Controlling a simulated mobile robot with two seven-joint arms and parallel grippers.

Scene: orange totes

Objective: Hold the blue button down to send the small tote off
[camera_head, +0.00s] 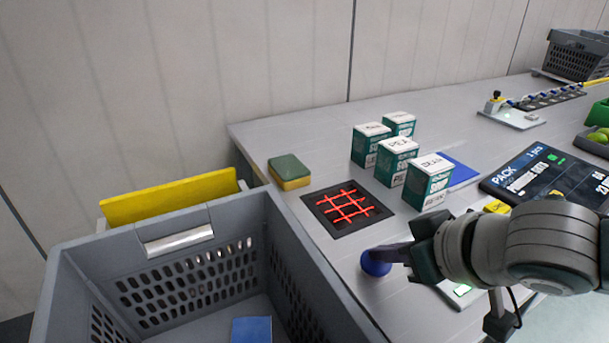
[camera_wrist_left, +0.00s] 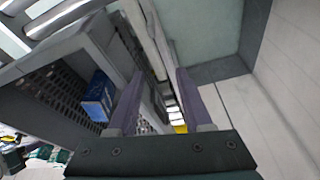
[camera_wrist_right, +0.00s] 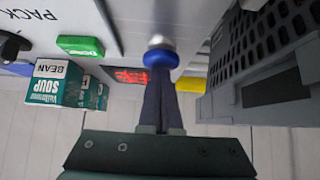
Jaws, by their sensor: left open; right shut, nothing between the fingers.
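The blue button (camera_head: 376,263) is a round knob on the grey table near its front edge, beside the grey tote. My right gripper (camera_head: 398,254) is shut and empty, its fingertips at the button's upper right side; they seem to touch it. In the right wrist view the blue button (camera_wrist_right: 161,58) lies right at the tips of the shut fingers; whether it is pressed down I cannot tell. My left gripper (camera_wrist_left: 158,90) is open and empty; it is outside the head view. A grey tote (camera_head: 195,237) with slotted walls stands at front left, a blue box (camera_head: 252,329) inside.
Several soup cartons (camera_head: 430,182) stand behind a black pad with a red grid (camera_head: 348,207). A yellow-green sponge (camera_head: 289,171) lies at the table's left. A dark sign (camera_head: 550,177) is on the right. A dark crate (camera_head: 578,55) sits at the far right, near a roller strip (camera_head: 550,97).

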